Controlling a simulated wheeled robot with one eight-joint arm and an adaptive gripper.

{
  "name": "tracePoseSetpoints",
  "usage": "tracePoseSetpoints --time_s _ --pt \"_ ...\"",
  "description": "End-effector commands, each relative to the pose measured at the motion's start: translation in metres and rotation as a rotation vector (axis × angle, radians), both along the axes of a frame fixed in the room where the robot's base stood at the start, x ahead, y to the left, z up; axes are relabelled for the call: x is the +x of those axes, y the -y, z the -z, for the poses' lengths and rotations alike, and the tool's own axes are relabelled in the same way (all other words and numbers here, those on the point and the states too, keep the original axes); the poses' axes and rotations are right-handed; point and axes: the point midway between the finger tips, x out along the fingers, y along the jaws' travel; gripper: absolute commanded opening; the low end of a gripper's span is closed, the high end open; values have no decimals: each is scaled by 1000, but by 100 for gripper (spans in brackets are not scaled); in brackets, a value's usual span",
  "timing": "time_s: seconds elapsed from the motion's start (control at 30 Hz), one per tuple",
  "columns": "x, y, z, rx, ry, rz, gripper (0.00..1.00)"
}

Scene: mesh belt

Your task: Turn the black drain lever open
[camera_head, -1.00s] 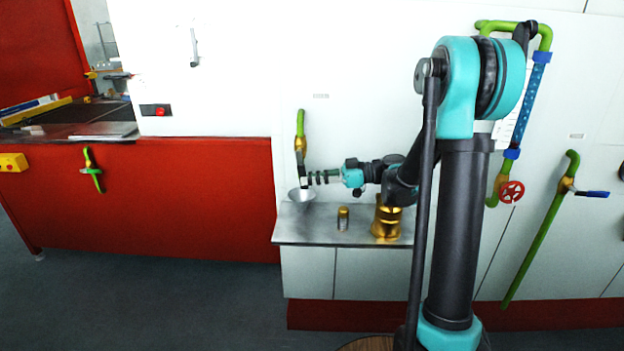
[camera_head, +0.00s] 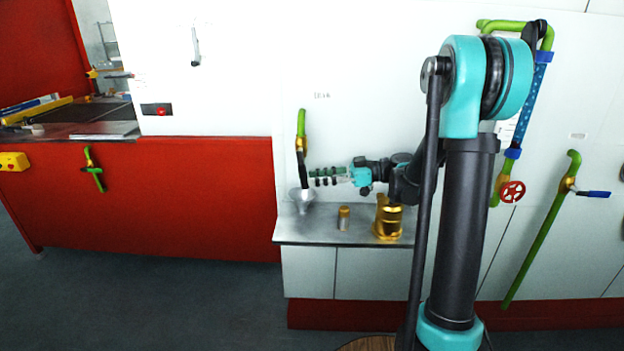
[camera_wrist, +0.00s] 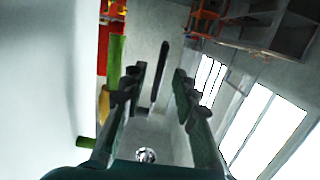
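The black drain lever (camera_head: 303,170) hangs below a brass valve (camera_head: 301,145) on a short green pipe (camera_head: 301,121) against the white wall. A metal funnel (camera_head: 302,195) sits below it. My gripper (camera_head: 312,177) is just right of the lever in the head view. In the wrist view, my gripper (camera_wrist: 159,73) has its two fingers spread apart. The black lever (camera_wrist: 160,78) shows in the gap between them, with space on both sides, and I see no contact. The green pipe (camera_wrist: 115,62) and part of the brass valve (camera_wrist: 104,103) lie beside the left finger.
A small brass-coloured cylinder (camera_head: 344,218) and a larger brass vessel (camera_head: 388,219) stand on the metal shelf (camera_head: 312,230) below my arm. A green pipe with a blue-handled valve (camera_head: 591,193) and a red handwheel (camera_head: 512,191) are on the wall at right.

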Motion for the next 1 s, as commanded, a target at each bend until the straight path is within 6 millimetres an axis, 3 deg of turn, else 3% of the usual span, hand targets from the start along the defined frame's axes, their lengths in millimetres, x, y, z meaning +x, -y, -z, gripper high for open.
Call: tracePoseSetpoints --time_s 0.3,0.5,0.9,1.0 --pt "1 65 -9 0 -1 4 29" --pt "0 90 -13 0 0 1 29" --pt "0 98 -14 0 0 0 29" --pt "-1 98 -14 -3 0 1 17"
